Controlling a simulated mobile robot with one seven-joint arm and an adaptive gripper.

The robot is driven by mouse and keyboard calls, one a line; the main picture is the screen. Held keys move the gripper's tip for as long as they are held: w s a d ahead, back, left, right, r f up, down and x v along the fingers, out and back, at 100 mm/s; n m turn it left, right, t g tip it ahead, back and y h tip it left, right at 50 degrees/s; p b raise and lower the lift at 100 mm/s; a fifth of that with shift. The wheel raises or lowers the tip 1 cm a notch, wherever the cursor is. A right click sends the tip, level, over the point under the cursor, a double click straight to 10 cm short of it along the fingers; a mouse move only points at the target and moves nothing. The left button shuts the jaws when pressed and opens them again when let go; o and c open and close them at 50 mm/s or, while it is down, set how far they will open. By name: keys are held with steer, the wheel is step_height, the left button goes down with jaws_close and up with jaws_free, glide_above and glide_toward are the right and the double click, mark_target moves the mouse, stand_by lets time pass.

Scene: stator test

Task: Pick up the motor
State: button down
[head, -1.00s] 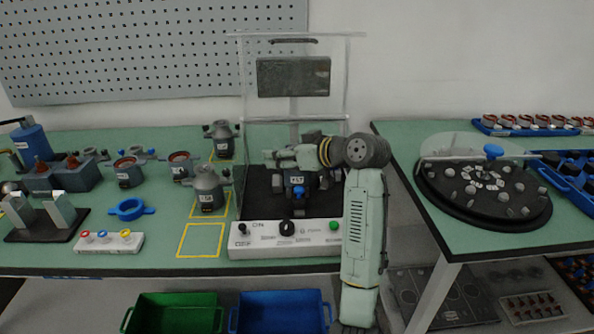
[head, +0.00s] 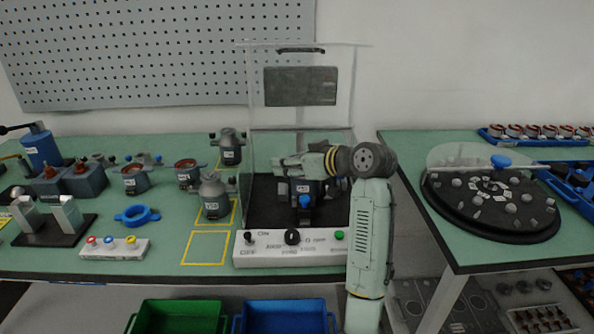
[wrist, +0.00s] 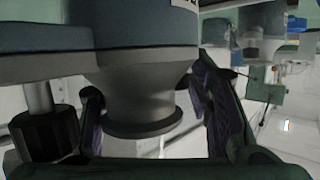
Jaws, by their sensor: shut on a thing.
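A dark grey motor (head: 303,187) with a pale label is inside the clear-walled test station, above its black floor (head: 265,212). My gripper (head: 305,172) reaches in from the right, at the top of this motor. In the wrist view my gripper's two dark fingers (wrist: 152,112) are on either side of the motor's round grey neck (wrist: 140,90), shut on it. The motor's wide body fills the upper left of that view. Whether its underside touches the station floor cannot be told. A blue knob (head: 305,201) shows in front of it.
The station's white control panel (head: 270,250) and clear walls border the motor. Other motors (head: 214,195) stand to the left, beside an empty yellow square (head: 206,248). Green (head: 178,316) and blue (head: 285,317) bins are below. A round black turntable (head: 490,230) is on the right table.

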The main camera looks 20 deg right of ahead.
step_height(320, 180, up, 10)
steer(key=b, duration=0.2)
stand_by(0.3)
